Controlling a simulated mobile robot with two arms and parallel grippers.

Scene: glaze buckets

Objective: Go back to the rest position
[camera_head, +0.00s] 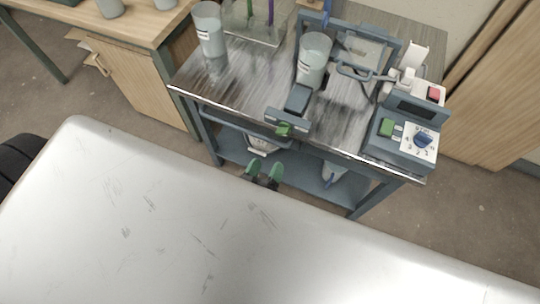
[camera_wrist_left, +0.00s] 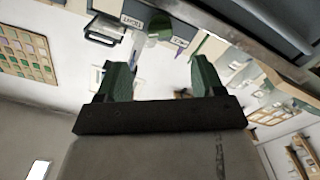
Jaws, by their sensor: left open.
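My left gripper (camera_head: 263,174) shows only as two green fingertips, just past the edge of a pale scratched surface (camera_head: 160,215) in the head view. The fingers stand apart with nothing between them. The left wrist view also shows both green fingers (camera_wrist_left: 161,80) spread wide and empty. The rest of my left arm is hidden below that edge. My right gripper is in neither view.
A metal worktable (camera_head: 235,85) stands ahead, with a grey bucket (camera_head: 208,32) at its left and another bucket (camera_head: 313,62) near its middle. A control box (camera_head: 404,137) with a blue knob sits at its right end. A wooden cabinet (camera_head: 145,85) stands left.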

